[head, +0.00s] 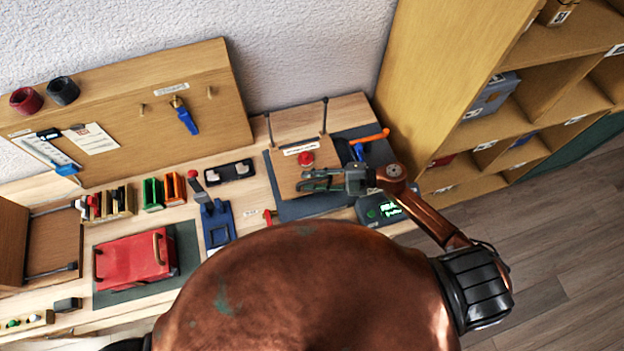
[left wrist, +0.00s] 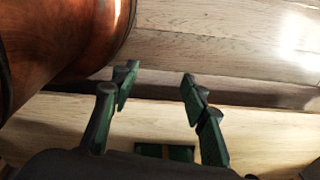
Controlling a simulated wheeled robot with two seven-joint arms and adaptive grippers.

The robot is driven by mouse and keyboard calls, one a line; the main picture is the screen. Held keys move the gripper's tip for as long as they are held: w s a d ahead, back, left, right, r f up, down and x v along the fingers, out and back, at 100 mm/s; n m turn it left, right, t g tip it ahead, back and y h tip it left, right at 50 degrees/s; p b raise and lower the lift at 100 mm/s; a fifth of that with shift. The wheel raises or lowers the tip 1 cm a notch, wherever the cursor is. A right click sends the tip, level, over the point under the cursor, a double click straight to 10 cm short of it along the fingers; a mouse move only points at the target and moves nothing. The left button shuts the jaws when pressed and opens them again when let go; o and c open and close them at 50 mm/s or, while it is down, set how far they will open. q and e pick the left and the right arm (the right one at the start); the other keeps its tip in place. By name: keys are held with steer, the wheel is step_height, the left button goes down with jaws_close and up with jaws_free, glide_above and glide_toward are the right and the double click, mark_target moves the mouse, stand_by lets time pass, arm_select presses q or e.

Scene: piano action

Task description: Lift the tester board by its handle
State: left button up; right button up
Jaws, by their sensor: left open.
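A wooden board (head: 288,178) with a red knob (head: 306,159) and a white label lies on a dark mat at the back of the bench; it looks like the tester board. Two thin dark posts rise at its back edge; I cannot tell which part is its handle. My right gripper (head: 308,181) is over the board's front right part, close to the red knob; its finger gap is unclear, and I cannot tell whether it touches. My left gripper (left wrist: 158,84) is open and empty in the left wrist view, over pale wood; the head view does not show it clearly.
A red case (head: 125,262) with a handle sits on a green mat at left. A blue stand (head: 217,226), a black tray (head: 230,171) and a display box (head: 378,212) are nearby. A pegboard (head: 130,110) stands behind, a shelf unit (head: 440,90) at right.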

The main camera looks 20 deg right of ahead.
jaws_close()
stand_by(0.7)
